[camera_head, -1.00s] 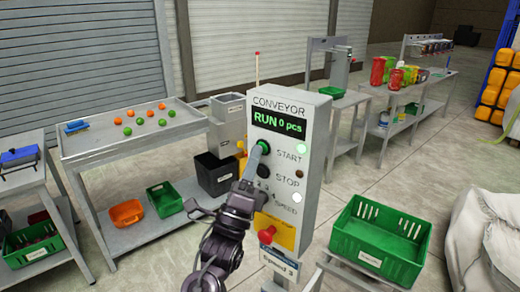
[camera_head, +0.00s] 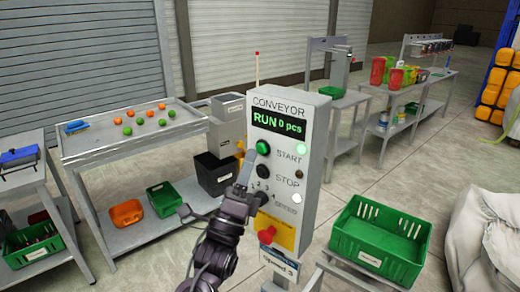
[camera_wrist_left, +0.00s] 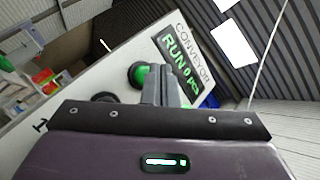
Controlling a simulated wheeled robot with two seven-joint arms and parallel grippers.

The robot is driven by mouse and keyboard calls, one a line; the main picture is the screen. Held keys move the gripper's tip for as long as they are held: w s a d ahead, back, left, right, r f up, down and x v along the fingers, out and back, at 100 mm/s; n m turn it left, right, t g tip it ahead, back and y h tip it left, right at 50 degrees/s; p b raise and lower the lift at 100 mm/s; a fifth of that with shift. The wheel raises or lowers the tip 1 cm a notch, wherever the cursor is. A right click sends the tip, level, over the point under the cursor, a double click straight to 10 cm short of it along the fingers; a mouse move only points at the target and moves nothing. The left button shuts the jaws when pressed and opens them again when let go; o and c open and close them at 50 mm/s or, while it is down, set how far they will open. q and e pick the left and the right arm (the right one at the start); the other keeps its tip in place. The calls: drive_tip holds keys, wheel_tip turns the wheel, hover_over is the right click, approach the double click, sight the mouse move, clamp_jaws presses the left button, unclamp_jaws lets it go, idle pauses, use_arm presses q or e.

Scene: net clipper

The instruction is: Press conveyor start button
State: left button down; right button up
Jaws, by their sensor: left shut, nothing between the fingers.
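The grey conveyor control box (camera_head: 312,160) stands upright in the middle of the head view. Its display (camera_head: 279,122) reads "RUN 0 pcs". The green start button (camera_head: 263,147) is uncovered, with a lit white-green lamp (camera_head: 300,149) to its right. The dark stop button (camera_head: 264,172) is below it. My left gripper (camera_head: 246,170) is shut and empty, in front of the panel, below and left of the start button. In the left wrist view the start button (camera_wrist_left: 138,75) shows beside the shut fingers (camera_wrist_left: 160,85), apart from them. My right gripper is not in view.
A red knob (camera_head: 267,235) sits low on the panel's yellow plate. A green crate (camera_head: 380,240) stands at the right. A grey table (camera_head: 85,150) with orange and green balls is at the left. Black bin (camera_head: 217,174) stands behind my left arm.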

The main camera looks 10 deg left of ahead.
use_arm(q)
drive_tip(key=shift+s+a, duration=0.35)
drive_tip(key=shift+s, duration=0.4)
drive_tip(key=shift+s+a, duration=0.4)
drive_tip(key=shift+s, duration=0.4)
drive_tip(key=shift+s+a, duration=0.35)
drive_tip(key=shift+s, duration=0.4)
